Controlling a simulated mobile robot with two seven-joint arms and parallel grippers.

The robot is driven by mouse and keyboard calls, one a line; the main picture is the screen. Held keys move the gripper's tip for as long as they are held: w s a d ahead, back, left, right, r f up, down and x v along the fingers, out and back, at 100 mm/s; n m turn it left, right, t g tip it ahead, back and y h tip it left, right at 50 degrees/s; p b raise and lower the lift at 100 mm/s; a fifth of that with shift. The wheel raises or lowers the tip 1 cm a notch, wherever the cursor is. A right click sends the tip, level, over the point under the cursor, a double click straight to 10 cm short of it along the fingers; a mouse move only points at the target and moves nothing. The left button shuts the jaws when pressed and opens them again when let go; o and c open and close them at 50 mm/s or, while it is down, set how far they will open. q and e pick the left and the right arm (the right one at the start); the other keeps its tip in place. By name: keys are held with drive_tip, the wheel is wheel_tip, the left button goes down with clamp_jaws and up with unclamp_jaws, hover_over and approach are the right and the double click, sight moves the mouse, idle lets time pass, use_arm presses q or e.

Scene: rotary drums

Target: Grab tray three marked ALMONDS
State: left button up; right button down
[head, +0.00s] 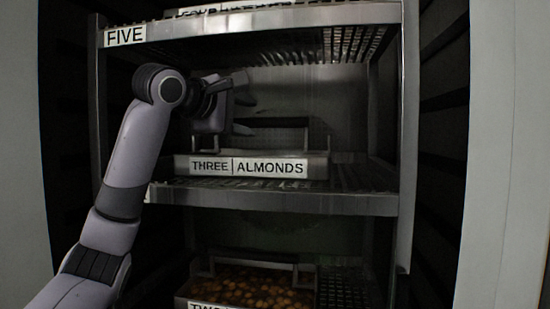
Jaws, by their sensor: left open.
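The tray marked THREE ALMONDS (318,167) sits on the middle shelf (345,203) of a metal rack. A white label on its front reads THREE and ALMONDS. A dark handle bar (303,123) stands up above the tray. My left gripper (243,115) is open, above the left part of the tray near the handle's left end. I cannot tell whether it touches the handle. The gripper and wrist hide part of the tray's left back. My right gripper is not in view.
A shelf marked FIVE (125,36) is close above, with part of another tray label at the top edge. A lower tray (305,268) with brown contents and a handle stands below. Metal uprights (408,130) bound the rack; the middle shelf is bare right of tray three.

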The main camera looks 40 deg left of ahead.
sight(254, 121)
use_arm(q)
drive_tip(key=shift+w+a, duration=0.1)
drive_tip(key=shift+w, duration=0.65)
drive_tip(key=x, duration=0.1)
drive_tip(key=p+x, duration=0.1)
drive_tip(key=x, duration=0.1)
drive_tip(key=p+x, duration=0.1)
drive_tip(key=x, duration=0.1)
drive_tip(key=shift+a+f, duration=0.2)
drive_tip(key=shift+a, duration=0.15)
drive_tip(key=shift+w+f, duration=0.15)
drive_tip(key=shift+w, duration=0.1)
clamp_jaws()
idle(0.4)
